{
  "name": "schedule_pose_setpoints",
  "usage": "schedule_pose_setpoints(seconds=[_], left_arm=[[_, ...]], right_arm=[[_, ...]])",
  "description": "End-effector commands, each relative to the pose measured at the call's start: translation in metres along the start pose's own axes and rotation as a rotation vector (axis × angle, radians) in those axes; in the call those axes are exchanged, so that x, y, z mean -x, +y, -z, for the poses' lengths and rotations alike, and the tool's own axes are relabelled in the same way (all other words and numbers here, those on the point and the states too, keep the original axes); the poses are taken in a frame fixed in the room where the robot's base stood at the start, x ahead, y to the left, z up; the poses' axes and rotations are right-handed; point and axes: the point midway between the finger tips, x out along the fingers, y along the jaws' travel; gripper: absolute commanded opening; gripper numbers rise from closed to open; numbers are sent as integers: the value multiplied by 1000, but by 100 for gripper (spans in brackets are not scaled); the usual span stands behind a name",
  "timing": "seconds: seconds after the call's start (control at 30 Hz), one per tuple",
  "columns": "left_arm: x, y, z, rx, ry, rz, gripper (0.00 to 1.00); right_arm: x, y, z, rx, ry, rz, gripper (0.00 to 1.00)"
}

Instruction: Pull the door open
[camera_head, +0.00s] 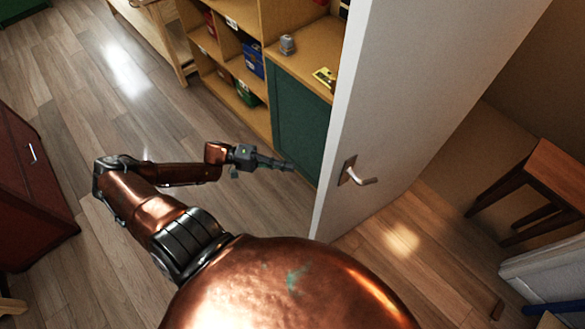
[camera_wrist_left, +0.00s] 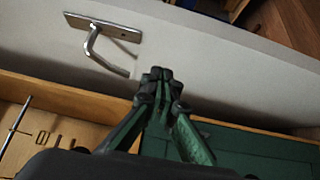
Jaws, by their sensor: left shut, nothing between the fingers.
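The white door (camera_head: 415,90) stands ajar, its narrow edge turned toward me. A metal lever handle (camera_head: 358,175) on a plate sits on its right face in the head view. My left gripper (camera_head: 288,166) is left of the door edge, shut and empty. In the left wrist view, the door face (camera_wrist_left: 215,60) carries a lever handle (camera_wrist_left: 93,42) at upper left. The shut fingertips (camera_wrist_left: 158,76) are below and right of that lever, apart from it. I cannot tell whether they touch the door. My right gripper is out of view.
A wooden shelf unit with a green panel (camera_head: 301,124) stands close behind the door, left of it. A wooden stool (camera_head: 548,185) is at right. A dark red cabinet (camera_head: 28,190) is at far left. Wooden floor (camera_head: 120,70) is clear between.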

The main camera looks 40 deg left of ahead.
Motion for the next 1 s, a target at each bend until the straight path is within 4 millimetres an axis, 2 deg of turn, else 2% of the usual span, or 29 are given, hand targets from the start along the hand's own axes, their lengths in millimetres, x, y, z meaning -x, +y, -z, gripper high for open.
schedule_pose_setpoints(seconds=[0.17,0.37,0.4,0.63,1.0], left_arm=[[-39,1,0,-4,-1,-5,0],[-78,1,1,-3,0,-4,0],[-83,0,-5,-2,0,-2,0],[-101,0,-24,-3,1,-1,0],[-105,-1,-28,-4,1,2,0]], right_arm=[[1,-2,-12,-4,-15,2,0],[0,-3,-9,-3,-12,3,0],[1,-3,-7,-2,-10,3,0],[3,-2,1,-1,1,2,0],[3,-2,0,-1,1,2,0]])
